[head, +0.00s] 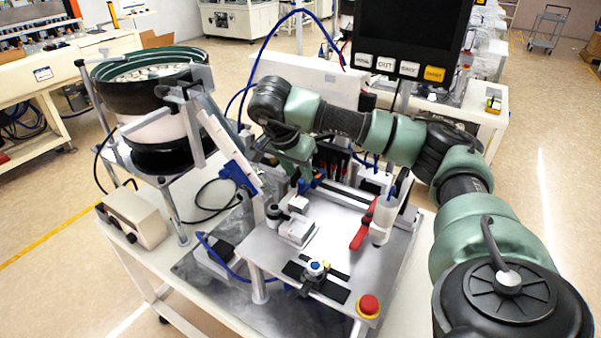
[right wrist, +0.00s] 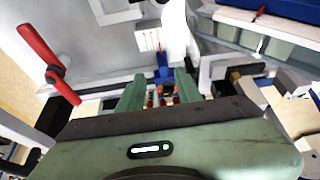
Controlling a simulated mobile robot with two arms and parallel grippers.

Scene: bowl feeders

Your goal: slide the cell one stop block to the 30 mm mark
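My right gripper (head: 303,181) reaches down from the right arm over the fixture plate (head: 340,225). It also shows in the right wrist view (right wrist: 161,80), with two green fingers spread and gaps visible between them. A small blue part (right wrist: 162,73), possibly the stop block, shows between or just beyond the fingertips. Blue also shows by the fingers in the head view (head: 311,183). Contact cannot be told. A white piece with dark marks (right wrist: 149,40), possibly the scale, lies beyond it; its numbers are unreadable. My left gripper is not in view.
A red clamp handle (head: 363,233) stands right of the gripper, beside a white cylinder (head: 383,218). A red button (head: 369,305) sits at the plate's front corner. The bowl feeder (head: 150,85) and its sloping track stand left. A dark screen (head: 410,28) hangs behind.

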